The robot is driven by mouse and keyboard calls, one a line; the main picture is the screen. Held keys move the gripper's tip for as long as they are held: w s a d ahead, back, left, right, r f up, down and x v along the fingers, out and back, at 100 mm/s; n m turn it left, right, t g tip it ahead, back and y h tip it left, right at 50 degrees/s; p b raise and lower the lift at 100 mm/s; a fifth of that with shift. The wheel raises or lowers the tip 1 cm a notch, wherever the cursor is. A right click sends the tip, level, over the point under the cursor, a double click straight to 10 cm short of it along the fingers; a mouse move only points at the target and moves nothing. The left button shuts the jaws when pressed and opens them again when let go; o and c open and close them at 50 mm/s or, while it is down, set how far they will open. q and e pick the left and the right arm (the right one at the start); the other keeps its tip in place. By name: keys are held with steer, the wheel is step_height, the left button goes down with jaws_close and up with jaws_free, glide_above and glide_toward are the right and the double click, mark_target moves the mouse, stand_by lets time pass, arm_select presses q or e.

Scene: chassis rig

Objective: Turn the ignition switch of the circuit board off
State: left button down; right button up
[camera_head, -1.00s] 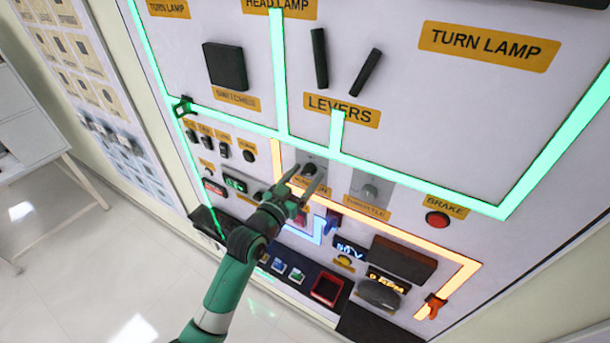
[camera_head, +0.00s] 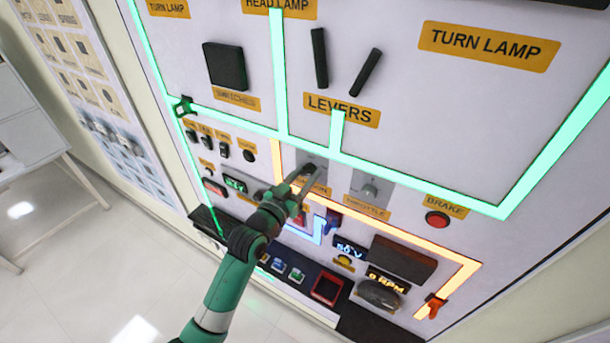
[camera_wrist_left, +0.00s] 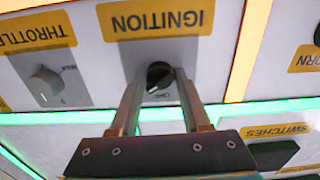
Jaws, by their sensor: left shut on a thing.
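The ignition switch (camera_wrist_left: 159,75) is a round black knob on a grey plate, under the yellow IGNITION label (camera_wrist_left: 156,19) in the upside-down left wrist view. In the head view the switch (camera_head: 309,169) is partly covered by my fingers. My left gripper (camera_head: 308,175) reaches the panel from the lower left. In the left wrist view its fingers (camera_wrist_left: 160,80) stand on either side of the knob, shut on it. The circuit board (camera_head: 440,120) is a large white upright panel with glowing green, orange and blue lines. My right gripper is not in view.
The throttle knob (camera_head: 369,191) is beside the ignition switch, and the red brake button (camera_head: 437,219) is farther right. Small switches (camera_head: 223,150) and a horn button (camera_head: 249,155) lie to the left. Displays and a dark motor (camera_head: 379,294) sit lower down.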

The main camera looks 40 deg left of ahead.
arm_select(q)
steer(key=n+p, duration=0.1)
steer(key=n, duration=0.4)
steer(key=shift+d+r+n+p, duration=0.1)
steer(key=shift+n+p, duration=0.2)
steer(key=shift+p, duration=0.05)
steer(key=n+p, duration=0.2)
steer(key=n, duration=0.4)
stand_by(0.5)
steer(key=shift+c, duration=2.2)
jaws_free()
